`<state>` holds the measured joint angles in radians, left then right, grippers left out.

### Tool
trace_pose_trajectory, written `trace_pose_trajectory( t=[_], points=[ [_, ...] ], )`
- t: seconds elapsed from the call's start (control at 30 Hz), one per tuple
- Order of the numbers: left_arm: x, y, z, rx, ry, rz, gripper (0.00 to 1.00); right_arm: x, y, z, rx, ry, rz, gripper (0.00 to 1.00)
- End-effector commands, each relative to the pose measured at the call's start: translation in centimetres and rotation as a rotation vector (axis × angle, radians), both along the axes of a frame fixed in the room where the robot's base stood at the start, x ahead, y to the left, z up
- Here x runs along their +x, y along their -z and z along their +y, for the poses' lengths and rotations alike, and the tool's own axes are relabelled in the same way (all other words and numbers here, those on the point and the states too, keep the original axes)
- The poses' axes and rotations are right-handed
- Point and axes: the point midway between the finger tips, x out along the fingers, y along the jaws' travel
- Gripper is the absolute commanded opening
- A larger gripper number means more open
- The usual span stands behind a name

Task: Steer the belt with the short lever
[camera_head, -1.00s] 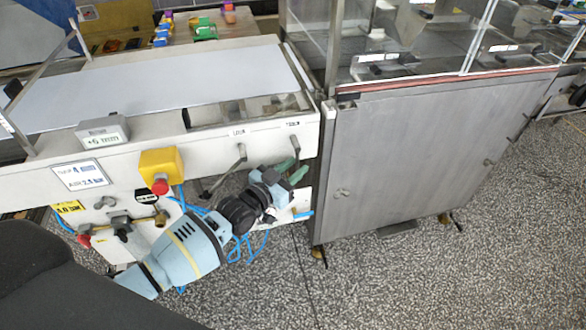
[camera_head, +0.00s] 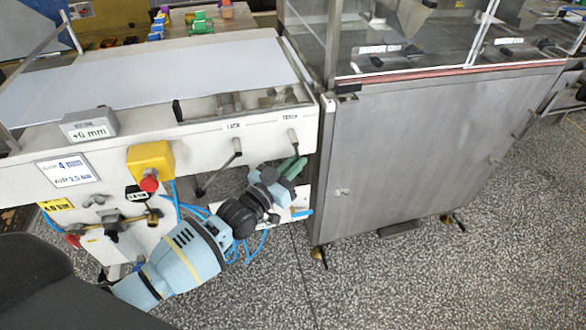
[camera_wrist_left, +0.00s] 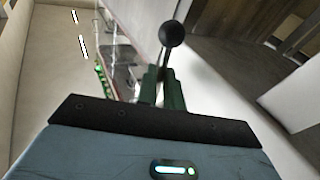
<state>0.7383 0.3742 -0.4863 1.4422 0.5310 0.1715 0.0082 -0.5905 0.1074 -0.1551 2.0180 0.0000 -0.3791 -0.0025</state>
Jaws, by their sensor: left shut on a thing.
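The short lever is the right one of two on the white conveyor frame, under a small label that is hard to read; its grey upper part (camera_head: 292,136) shows in the head view. My left gripper (camera_head: 295,166) is at its lower part, its green fingers close together. In the left wrist view the fingers (camera_wrist_left: 161,88) are shut around a thin shaft topped by a black ball knob (camera_wrist_left: 172,33). The fingers hide part of the shaft. The pale belt (camera_head: 170,80) lies flat on top. A grey readout (camera_head: 89,126) shows a blurred value in mm. My right gripper is out of view.
A longer lever (camera_head: 236,150) hangs left of my gripper. A yellow box with a red button (camera_head: 150,165) and blue hoses are further left. A steel cabinet (camera_head: 430,150) stands close on the right. The speckled floor in front is clear.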

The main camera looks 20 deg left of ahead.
Motion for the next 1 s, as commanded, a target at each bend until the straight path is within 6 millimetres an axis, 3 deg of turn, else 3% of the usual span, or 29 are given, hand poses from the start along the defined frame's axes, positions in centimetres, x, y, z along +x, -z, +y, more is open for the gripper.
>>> trace_pose_trajectory(
  t=[0.03,0.1,0.6,0.63,0.77,1.0],
  points=[
    [0.0,1.0,-0.2,-0.024,0.0,-0.008,0.0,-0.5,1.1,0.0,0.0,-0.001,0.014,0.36],
    [0.1,0.8,-0.4,-0.051,0.0,-0.028,0.0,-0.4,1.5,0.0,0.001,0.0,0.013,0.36],
    [0.3,0.1,-0.6,-0.094,0.0,-0.061,0.0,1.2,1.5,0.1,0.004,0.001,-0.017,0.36],
    [0.3,0.1,-0.6,-0.093,0.0,-0.061,0.11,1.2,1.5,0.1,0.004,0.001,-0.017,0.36],
    [0.4,0.1,-0.6,-0.093,0.0,-0.062,0.28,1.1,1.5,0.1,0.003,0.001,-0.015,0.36],
    [0.4,0.0,-0.6,-0.094,0.0,-0.063,0.3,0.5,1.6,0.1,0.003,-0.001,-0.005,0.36]
  ],
)
